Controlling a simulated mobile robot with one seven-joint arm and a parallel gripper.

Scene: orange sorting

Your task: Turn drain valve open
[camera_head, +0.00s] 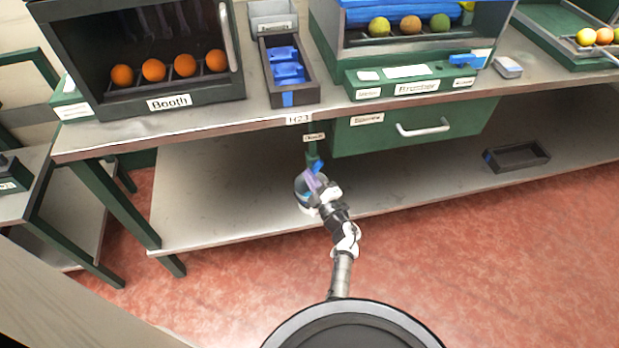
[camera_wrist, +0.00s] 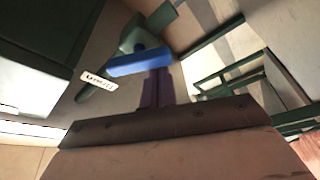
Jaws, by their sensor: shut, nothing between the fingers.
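The drain valve has a blue handle (camera_head: 317,165) on a green body under the table's front edge. In the wrist view the blue handle (camera_wrist: 138,63) is a bar lying across the picture, slightly tilted, in front of the green valve body (camera_wrist: 130,40). My gripper (camera_head: 311,180) is just below the handle, its purple fingers shut and empty. In the wrist view the purple fingers (camera_wrist: 156,90) reach up to the bar's right part. I cannot tell whether they touch it. A small label (camera_wrist: 98,81) is beside the valve.
A green drawer (camera_head: 470,122) with a light handle is to the right. A dark tray (camera_head: 516,157) lies farther right. Green table legs (camera_head: 120,205) stand at left.

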